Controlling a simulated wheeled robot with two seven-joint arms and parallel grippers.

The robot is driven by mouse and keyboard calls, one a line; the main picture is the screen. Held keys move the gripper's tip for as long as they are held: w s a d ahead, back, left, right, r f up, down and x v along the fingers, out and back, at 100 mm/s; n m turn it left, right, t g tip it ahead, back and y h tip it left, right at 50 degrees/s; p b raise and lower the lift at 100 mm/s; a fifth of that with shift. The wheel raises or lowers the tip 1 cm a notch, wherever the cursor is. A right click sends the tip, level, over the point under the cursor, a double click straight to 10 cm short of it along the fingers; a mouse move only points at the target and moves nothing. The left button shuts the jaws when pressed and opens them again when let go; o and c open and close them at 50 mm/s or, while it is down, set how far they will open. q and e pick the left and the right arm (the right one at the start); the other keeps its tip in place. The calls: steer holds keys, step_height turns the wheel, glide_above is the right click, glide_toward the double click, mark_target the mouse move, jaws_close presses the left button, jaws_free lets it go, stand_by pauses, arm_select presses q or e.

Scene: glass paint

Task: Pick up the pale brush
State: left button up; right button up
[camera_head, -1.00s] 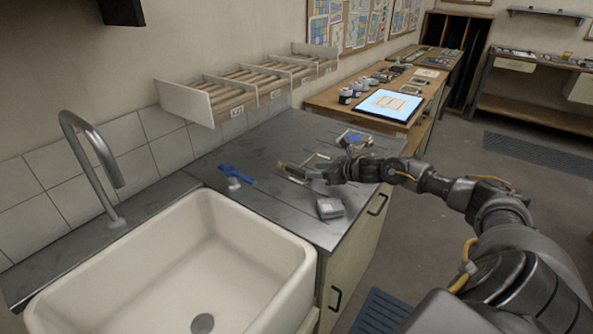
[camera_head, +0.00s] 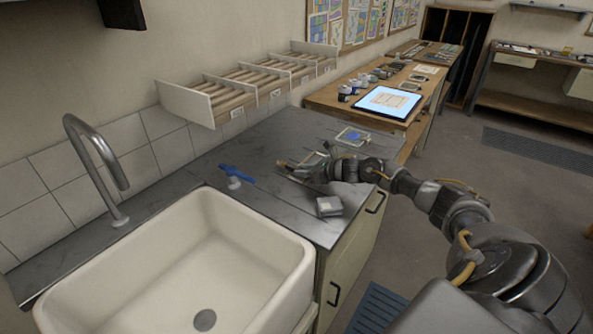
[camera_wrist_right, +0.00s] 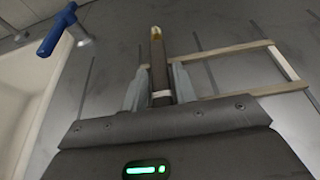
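My right gripper (camera_head: 296,172) is low over the grey metal counter, right of the sink. In the right wrist view (camera_wrist_right: 157,88) its two fingers are close together on either side of a brush (camera_wrist_right: 156,58). The brush looks brownish in shade, with a pale band near the fingers and a yellowish far end, and points away from the palm. The fingers appear shut on it. Whether it is clear of the counter cannot be told. In the head view the gripper largely hides the brush. My left gripper is not in view.
A pale wooden frame (camera_wrist_right: 237,48) lies right of the fingers. A blue-handled tool (camera_head: 236,173) lies left of the gripper, a small grey box (camera_head: 329,207) nearer the front edge. A white sink (camera_head: 92,291) fills the near left. A blue item (camera_head: 353,136) lies behind the gripper.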

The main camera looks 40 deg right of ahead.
jaws_close()
